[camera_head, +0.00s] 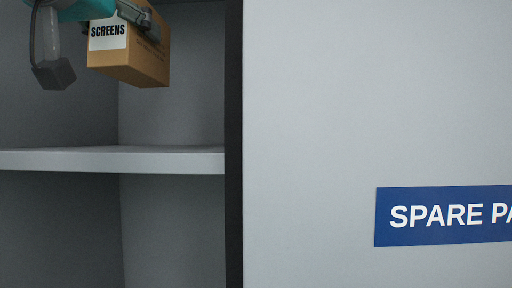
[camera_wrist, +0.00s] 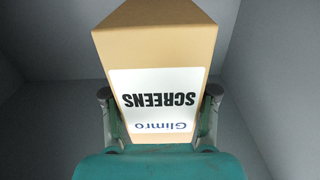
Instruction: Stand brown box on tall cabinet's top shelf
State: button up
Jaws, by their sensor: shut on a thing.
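The brown box (camera_head: 150,58) has a white label reading SCREENS and hangs at the upper left of the head view, inside the open cabinet. My gripper (camera_head: 112,12) is shut on it, with a finger against its side. In the wrist view the box (camera_wrist: 155,45) fills the middle, and my gripper (camera_wrist: 160,112) has one finger on each side of it. The box's underside is clear above the cabinet shelf (camera_head: 170,160), with a gap between them.
A dark upright edge (camera_head: 234,140) stands right of the opening. Beyond it is a wide grey panel (camera_head: 310,110) with a blue SPARE PA... sign (camera_head: 440,216). The visible shelf is bare. Grey walls surround the box in the wrist view.

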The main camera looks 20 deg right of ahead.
jog(key=shift+w+d, duration=0.15)
jog(key=shift+w, duration=0.15)
jog(key=shift+s, duration=0.15)
jog(key=shift+s+r, duration=0.15)
jog(key=shift+s, duration=0.15)
jog(key=shift+w, duration=0.25)
jog(key=shift+s+f, duration=0.1)
jog(key=shift+f, duration=5)
jog(key=o, duration=1.4)
jog(key=shift+f, duration=0.15)
jog(key=shift+o, duration=0.2)
